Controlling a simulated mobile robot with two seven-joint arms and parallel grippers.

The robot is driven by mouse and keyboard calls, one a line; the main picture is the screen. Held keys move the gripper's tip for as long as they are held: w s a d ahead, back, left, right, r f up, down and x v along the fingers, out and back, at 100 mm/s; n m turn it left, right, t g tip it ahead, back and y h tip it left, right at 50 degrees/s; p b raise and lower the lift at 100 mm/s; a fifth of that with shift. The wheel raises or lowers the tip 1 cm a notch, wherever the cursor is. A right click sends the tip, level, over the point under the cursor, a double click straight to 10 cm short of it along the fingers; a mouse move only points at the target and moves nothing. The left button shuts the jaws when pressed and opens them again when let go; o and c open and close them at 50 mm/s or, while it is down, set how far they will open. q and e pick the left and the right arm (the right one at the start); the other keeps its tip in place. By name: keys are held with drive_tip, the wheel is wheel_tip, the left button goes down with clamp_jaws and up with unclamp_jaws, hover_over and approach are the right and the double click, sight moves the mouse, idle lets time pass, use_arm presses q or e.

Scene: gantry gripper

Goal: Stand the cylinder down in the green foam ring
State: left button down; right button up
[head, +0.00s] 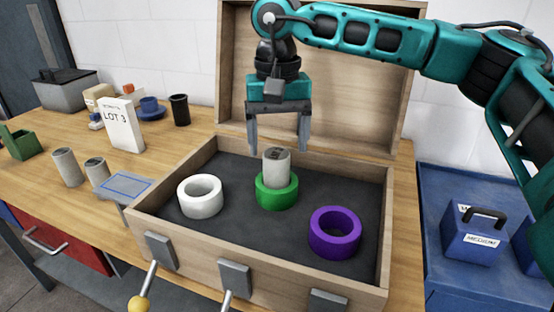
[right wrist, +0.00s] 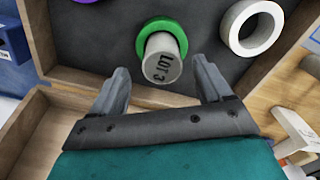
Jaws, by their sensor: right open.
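A grey cylinder (head: 277,166) stands upright in the green foam ring (head: 276,191), its upper part rising above the ring. In the right wrist view the cylinder (right wrist: 163,62) shows dark lettering on its top, and the green ring (right wrist: 148,28) surrounds its lower part. My right gripper (head: 279,145) is open and empty, pointing down, with its fingertips above and a little behind the cylinder. In the right wrist view the cylinder lies just beyond the open fingers (right wrist: 160,82), apart from them. My left gripper is not in view.
The open wooden case (head: 158,225) also holds a white ring (head: 187,205) and a purple ring (head: 335,243). Two more grey cylinders (head: 66,167) stand left of the case, near a LOT 3 sign (head: 122,127). The raised lid (head: 235,60) stands behind my gripper.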

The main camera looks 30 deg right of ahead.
wheel_tip(320, 180, up, 6)
drive_tip(key=shift+r, duration=0.1)
drive_tip(key=shift+a, duration=0.1)
idle(0.5)
